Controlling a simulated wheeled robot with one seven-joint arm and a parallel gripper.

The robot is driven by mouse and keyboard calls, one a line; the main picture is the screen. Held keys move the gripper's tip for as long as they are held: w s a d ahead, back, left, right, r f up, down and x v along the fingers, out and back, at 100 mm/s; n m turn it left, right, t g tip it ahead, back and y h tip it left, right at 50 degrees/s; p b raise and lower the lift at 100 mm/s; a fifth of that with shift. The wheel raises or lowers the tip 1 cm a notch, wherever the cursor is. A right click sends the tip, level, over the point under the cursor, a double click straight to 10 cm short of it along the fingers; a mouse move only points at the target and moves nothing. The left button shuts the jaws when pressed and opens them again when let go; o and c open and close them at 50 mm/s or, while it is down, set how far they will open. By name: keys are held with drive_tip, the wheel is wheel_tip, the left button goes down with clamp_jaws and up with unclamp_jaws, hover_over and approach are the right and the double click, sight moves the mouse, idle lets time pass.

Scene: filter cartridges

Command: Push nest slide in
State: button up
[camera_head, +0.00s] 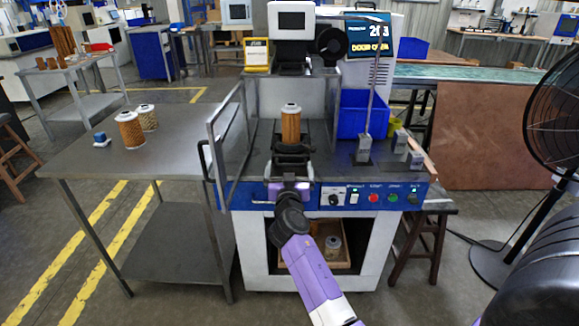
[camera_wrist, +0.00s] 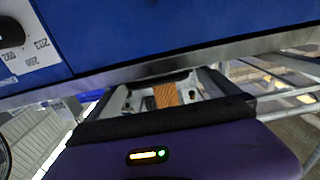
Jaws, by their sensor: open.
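An orange pleated filter cartridge (camera_head: 291,125) with a pale cap stands upright at the machine's open front. The dark nest slide (camera_head: 291,148) is under it, mostly hidden by my gripper. My gripper (camera_head: 293,166) is at the front of the machine, just before the slide, on its near side. In the wrist view my gripper (camera_wrist: 163,94) is open, with its fingers apart. The orange cartridge (camera_wrist: 165,95) shows in the gap between them, beyond the fingertips. I cannot tell whether the fingers touch the slide.
The clear door (camera_head: 226,135) is swung open on the left, and the display (camera_head: 370,36) reads door open. A blue bin (camera_head: 362,114) and grey blocks stand right of the slide. Two cartridges (camera_head: 130,130) stand on the left table (camera_head: 85,160). A fan (camera_head: 555,110) is at far right.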

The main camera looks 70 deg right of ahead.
drive_tip(key=v, duration=0.5)
drive_tip(key=shift+s+a+b, duration=0.2)
drive_tip(key=shift+a+b, duration=0.1)
drive_tip(key=shift+a, duration=0.05)
